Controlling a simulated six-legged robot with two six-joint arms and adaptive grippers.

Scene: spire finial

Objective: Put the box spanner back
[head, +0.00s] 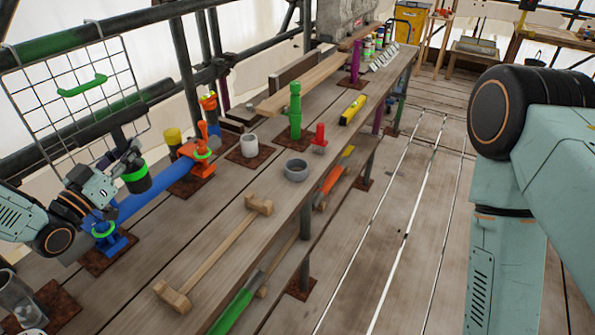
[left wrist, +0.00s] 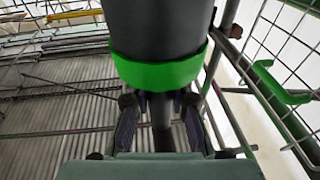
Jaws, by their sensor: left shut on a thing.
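My left gripper (head: 122,163) is shut on a dark tool with a bright green band, which I take to be the box spanner (head: 137,180). It is held in the air above the bench's left side. In the left wrist view the spanner (left wrist: 160,70) fills the upper middle, its thinner shaft running down between the fingers; its far end is cut off. A wire rack (head: 40,105) stands behind the gripper, with a green hook (head: 82,86) on it. The hook also shows in the left wrist view (left wrist: 275,85), apart from the spanner. My right gripper is not in view.
A scaffold pole (head: 120,25) runs past the rack. The floor at right is mostly clear.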

